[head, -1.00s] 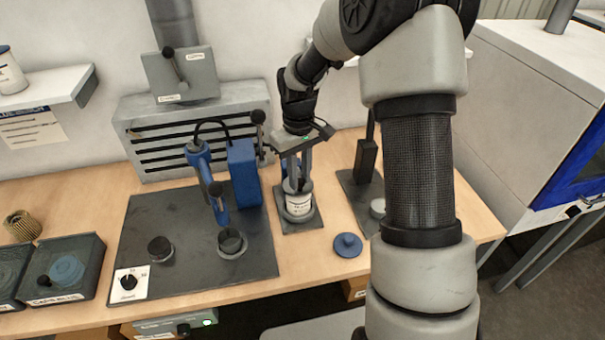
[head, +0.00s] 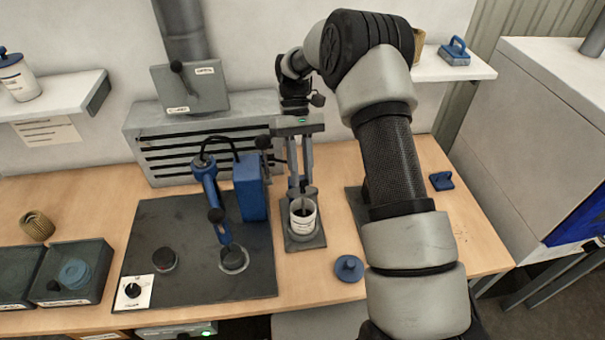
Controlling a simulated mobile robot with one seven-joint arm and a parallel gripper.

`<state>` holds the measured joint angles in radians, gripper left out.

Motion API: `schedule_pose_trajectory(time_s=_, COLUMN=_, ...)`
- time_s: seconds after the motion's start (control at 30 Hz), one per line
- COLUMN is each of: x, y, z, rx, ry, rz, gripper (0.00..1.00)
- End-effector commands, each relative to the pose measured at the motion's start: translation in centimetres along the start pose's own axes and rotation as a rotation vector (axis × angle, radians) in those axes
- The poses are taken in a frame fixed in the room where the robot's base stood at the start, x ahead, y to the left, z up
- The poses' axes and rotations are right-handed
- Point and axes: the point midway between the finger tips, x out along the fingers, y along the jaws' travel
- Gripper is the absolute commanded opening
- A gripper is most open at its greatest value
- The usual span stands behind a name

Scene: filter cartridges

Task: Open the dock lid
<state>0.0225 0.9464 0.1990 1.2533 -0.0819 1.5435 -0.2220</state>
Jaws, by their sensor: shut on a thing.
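The dock is a white labelled cup (head: 303,221) on a small dark base plate (head: 305,243) near the middle of the bench, in the head view. Its rim and part of its dark inside show. My gripper (head: 302,188) points down just behind and above the cup. Its long fingers are shut on a small grey part at the cup's back edge, apparently the dock lid (head: 308,190). The lid looks raised at the back of the cup. The fingertips partly hide the contact and any hinge.
A dark mat (head: 150,220) with a blue jointed arm fixture (head: 206,188) and blue block (head: 250,185) lies left. A blue knobbed disc (head: 349,268) lies in front right. A vented grey box (head: 160,140) stands behind. A dark tray (head: 75,285) is at far left.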

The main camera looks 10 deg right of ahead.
Motion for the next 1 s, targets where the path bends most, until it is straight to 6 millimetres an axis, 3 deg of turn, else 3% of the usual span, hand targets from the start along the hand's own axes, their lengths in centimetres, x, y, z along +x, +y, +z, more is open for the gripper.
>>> schedule_pose_trajectory(time_s=0.5, x=-1.9, y=0.5, z=-1.4, rx=0.000, ry=-0.191, rz=-0.080, gripper=0.00)
schedule_pose_trajectory(time_s=1.0, x=-2.2, y=0.6, z=-1.6, rx=0.000, ry=-0.224, rz=-0.094, gripper=0.00)
